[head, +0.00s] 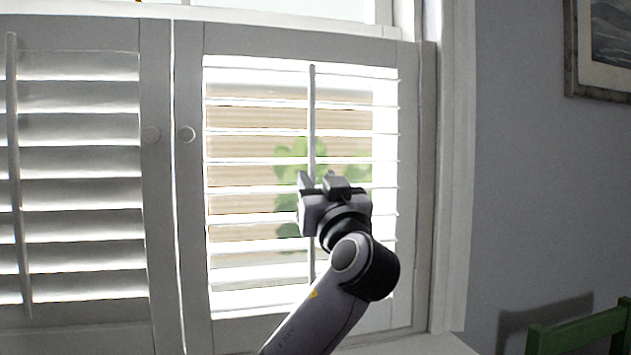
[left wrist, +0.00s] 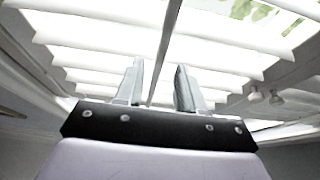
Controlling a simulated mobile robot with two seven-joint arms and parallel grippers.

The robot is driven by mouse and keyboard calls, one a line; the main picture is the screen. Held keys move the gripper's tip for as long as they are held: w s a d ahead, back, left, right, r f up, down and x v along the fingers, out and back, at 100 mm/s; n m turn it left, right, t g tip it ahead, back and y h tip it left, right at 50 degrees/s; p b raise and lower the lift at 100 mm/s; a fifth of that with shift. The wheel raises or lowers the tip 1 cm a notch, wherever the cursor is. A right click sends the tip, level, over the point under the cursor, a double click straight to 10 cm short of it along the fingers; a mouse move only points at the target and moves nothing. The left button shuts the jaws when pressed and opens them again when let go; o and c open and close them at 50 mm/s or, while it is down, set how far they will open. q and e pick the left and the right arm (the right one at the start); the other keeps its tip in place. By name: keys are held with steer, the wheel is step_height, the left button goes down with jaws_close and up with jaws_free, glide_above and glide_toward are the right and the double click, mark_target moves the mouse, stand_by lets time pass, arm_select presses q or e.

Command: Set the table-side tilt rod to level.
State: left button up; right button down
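The right shutter panel has a thin upright tilt rod (head: 311,110) down its middle, and its slats (head: 250,190) stand open, with daylight and greenery showing between them. The green chair is on this panel's side. My left gripper (head: 318,182) is in front of this rod, and its hand hides part of it. In the left wrist view the fingers (left wrist: 159,85) are apart and the rod (left wrist: 166,40) shows in the gap between them, without visible contact. I cannot tell how deep the rod sits. My right gripper is not in view.
The left shutter panel has its own tilt rod (head: 14,180) and greyer, more closed-looking slats (head: 80,160). A green chair (head: 580,330) stands at lower right, below a framed picture (head: 600,50).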

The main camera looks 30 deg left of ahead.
arm_select(q)
steer(key=v, duration=0.4)
steer(key=shift+s+d+f+b, duration=0.15)
steer(key=shift+d+b, duration=0.05)
steer(key=shift+b, duration=0.1)
